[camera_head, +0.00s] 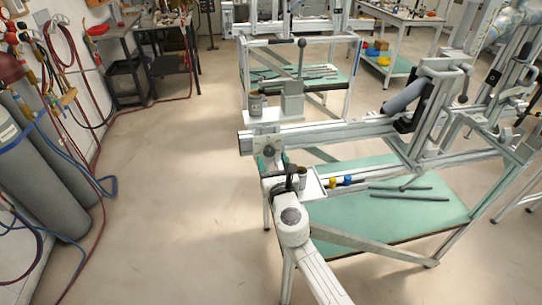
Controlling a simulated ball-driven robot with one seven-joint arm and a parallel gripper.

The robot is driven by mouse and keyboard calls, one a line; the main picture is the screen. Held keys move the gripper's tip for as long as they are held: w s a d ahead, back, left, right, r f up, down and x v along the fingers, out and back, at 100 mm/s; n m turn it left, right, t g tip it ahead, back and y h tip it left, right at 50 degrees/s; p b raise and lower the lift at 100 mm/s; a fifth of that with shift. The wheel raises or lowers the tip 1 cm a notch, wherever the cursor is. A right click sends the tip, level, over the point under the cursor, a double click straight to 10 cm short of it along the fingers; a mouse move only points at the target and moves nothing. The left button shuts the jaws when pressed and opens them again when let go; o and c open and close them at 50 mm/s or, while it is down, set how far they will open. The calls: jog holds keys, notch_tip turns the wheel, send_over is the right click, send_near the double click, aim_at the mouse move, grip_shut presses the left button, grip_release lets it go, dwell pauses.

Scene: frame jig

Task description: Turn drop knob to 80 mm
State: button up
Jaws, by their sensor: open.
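The frame jig is a pale metal frame with a long horizontal beam (335,135) and a green lower shelf (420,205). A small dark round knob (268,150) shows on a plate at the beam's left end; it looks like the drop knob. Any scale or reading is too small to make out. My gripper (274,161) is at this end of the jig, its two greenish fingertips apart, one to each side just below the knob. The gripper is open. I cannot tell whether the fingertips touch the knob.
A small white tray (313,185) and blue and yellow pieces (347,181) sit right of my gripper. Dark bars (410,197) lie on the green shelf. A second bench frame (255,85) stands behind. Gas cylinders (45,165) and hoses line the left wall. The floor (165,190) between is clear.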

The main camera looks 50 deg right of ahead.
aim_at(269, 150)
jog(key=shift+x, duration=1.3)
jog(key=shift+c, duration=0.2)
jog(key=c, duration=1)
jog(key=shift+o, duration=0.2)
jog(key=shift+m, duration=0.3)
jog(key=shift+f+m+b, duration=0.1)
jog(key=shift+m+b, duration=0.55)
jog(key=shift+m, duration=0.15)
jog(key=shift+s+d+m+b, duration=0.1)
jog(key=shift+m+b, duration=0.75)
jog(key=shift+m, duration=1.05)
